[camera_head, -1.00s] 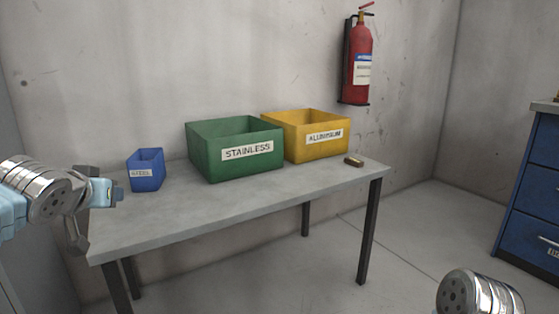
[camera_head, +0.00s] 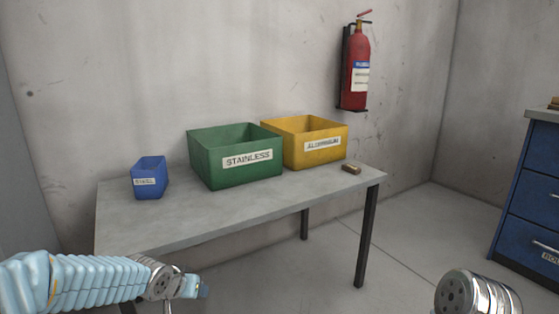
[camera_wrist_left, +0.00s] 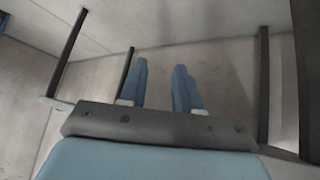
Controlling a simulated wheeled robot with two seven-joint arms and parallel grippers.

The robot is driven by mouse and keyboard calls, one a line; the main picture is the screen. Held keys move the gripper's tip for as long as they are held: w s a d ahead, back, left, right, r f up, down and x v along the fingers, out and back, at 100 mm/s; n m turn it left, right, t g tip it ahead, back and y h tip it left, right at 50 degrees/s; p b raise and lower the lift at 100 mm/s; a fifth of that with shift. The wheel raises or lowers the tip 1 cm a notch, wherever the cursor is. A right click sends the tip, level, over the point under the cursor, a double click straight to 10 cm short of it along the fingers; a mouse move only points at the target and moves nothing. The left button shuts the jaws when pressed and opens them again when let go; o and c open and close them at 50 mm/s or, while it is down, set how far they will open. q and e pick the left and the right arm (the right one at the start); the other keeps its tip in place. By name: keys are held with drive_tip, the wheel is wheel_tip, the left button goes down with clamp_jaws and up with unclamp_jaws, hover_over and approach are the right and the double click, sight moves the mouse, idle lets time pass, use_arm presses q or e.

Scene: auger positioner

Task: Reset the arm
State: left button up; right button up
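My left arm reaches in from the lower left in the head view, with its gripper (camera_head: 196,288) low in front of the table's front edge. In the left wrist view, the two blue fingers of this gripper (camera_wrist_left: 160,88) stand apart with an empty gap between them. Table legs and bare floor or wall show beyond the fingers. A metallic joint of my right arm (camera_head: 475,293) shows at the bottom right of the head view. The right gripper is out of view.
A grey table (camera_head: 220,215) holds a blue STEEL bin (camera_head: 149,180), a green STAINLESS bin (camera_head: 235,172), a yellow ALUMINIUM bin (camera_head: 315,155) and a small brownish block (camera_head: 351,169). A red extinguisher (camera_head: 361,75) hangs on the wall. Blue drawers (camera_head: 530,190) stand at right.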

use_arm(q)
drive_tip(key=s+d+f+g+p, duration=0.1)
drive_tip(key=s+d+f, duration=0.1)
drive_tip(key=f, duration=0.2)
drive_tip(key=s+d+f+g+h+p, duration=0.1)
drive_tip(key=s+f, duration=0.2)
drive_tip(key=f, duration=0.2)
drive_tip(key=s+d+f+g, duration=0.1)
drive_tip(key=s+d+f, duration=0.1)
drive_tip(key=f, duration=0.2)
drive_tip(key=s+d+f+n+g+p, duration=0.1)
drive_tip(key=s+d+f, duration=0.1)
drive_tip(key=s+f, duration=0.3)
drive_tip(key=s+d+f+n+g+h+p, duration=0.1)
drive_tip(key=s+d+f+g+p, duration=0.1)
drive_tip(key=s+f, duration=0.4)
drive_tip(key=s, duration=0.5)
drive_tip(key=shift+s+f+n+g, duration=0.15)
drive_tip(key=shift+f+n+g, duration=0.15)
drive_tip(key=shift+n, duration=0.1)
